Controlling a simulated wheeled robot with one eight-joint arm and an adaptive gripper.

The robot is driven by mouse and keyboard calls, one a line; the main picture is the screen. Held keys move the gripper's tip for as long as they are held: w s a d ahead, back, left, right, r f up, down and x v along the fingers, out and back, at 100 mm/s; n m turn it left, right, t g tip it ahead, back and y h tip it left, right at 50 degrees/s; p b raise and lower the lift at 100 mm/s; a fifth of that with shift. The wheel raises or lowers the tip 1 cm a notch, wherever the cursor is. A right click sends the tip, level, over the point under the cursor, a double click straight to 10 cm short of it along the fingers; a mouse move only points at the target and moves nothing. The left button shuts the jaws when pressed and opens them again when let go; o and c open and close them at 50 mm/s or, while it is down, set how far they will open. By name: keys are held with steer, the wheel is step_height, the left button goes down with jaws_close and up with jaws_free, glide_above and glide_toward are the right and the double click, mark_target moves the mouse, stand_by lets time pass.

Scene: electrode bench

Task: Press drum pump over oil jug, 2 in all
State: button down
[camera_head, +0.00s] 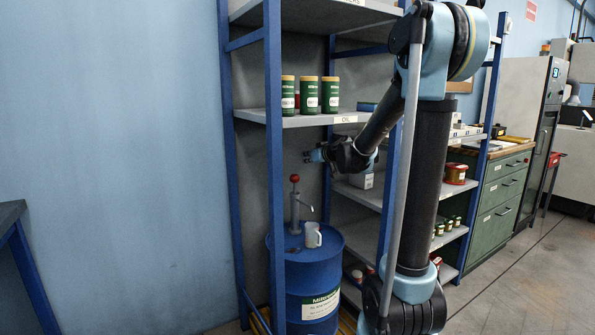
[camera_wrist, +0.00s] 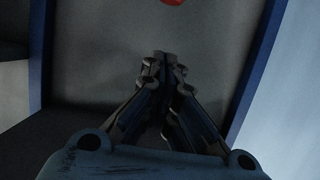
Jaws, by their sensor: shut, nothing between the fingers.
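A drum pump with a red knob (camera_head: 295,178) and a grey body (camera_head: 295,210) stands on top of the blue drum (camera_head: 303,275) in the head view. A pale oil jug (camera_head: 313,235) stands on the drum lid just right of the pump, under its spout. My gripper (camera_head: 308,156) is above and slightly right of the red knob, apart from it. In the wrist view my gripper (camera_wrist: 160,56) is shut and empty, its fingertips together. The red knob (camera_wrist: 172,2) shows at the top edge of that view, only in part.
Blue shelf posts (camera_head: 274,150) stand close around the drum. A shelf (camera_head: 315,118) with green and yellow cans (camera_head: 309,95) lies above my gripper. Lower shelves at the right hold small containers (camera_head: 455,174). A green cabinet (camera_head: 503,188) stands farther right.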

glide_above(297, 179)
steer(key=f, duration=0.2)
steer(key=shift+w+a+f, duration=0.2)
steer(key=shift+w+f, duration=0.1)
steer(key=shift+f, duration=0.1)
step_height(297, 179, down, 3)
steer(key=shift+w+r, duration=0.1)
steer(key=shift+w, duration=0.05)
steer(key=shift+f, duration=0.7)
steer(key=shift+f, duration=2.55)
